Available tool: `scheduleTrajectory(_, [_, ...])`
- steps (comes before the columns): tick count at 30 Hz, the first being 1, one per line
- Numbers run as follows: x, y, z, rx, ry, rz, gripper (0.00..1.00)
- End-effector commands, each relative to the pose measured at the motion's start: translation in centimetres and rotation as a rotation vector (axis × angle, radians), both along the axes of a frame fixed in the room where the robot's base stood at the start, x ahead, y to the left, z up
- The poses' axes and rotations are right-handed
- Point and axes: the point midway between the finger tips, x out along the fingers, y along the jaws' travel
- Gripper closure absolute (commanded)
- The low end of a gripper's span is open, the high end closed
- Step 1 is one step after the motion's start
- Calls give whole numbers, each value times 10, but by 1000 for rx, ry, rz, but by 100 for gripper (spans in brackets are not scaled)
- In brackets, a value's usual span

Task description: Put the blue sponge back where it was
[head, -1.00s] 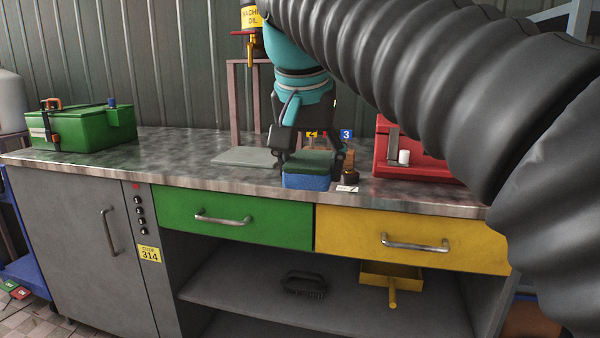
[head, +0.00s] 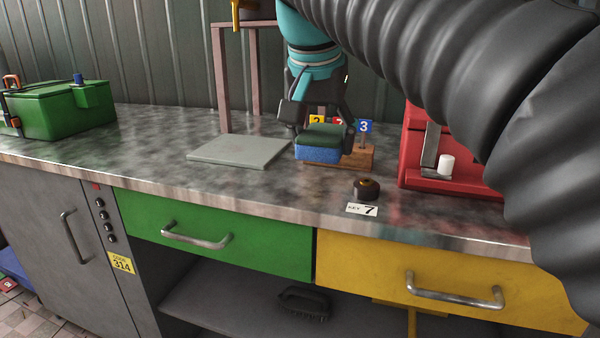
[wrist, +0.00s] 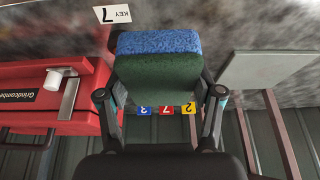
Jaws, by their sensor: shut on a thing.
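The blue sponge (head: 318,153) has a green top layer and is held between the fingers of my gripper (head: 320,133). In the wrist view the sponge (wrist: 158,42) fills the space between the two fingers of my gripper (wrist: 160,100), its blue side away from the palm. In the head view it is over the metal counter, in front of a wooden block (head: 357,158) with numbered tags and right of a flat grey plate (head: 238,151). I cannot tell whether its underside touches the counter.
A red machine (head: 412,150) with a white knob stands at the right. A small dark round piece (head: 367,188) and a "KEY 7" card (head: 361,209) lie near the front edge. A green toolbox (head: 65,110) is at the left. The counter's front left is clear.

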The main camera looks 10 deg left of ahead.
Motion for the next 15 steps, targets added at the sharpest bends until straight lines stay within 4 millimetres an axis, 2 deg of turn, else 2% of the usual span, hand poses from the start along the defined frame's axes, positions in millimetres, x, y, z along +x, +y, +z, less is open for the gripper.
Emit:
scheduleTrajectory(9, [41, 48, -39, -3, 3, 0, 67])
scheduleTrajectory(15, [57, 66, -52, -1, 1, 1, 67])
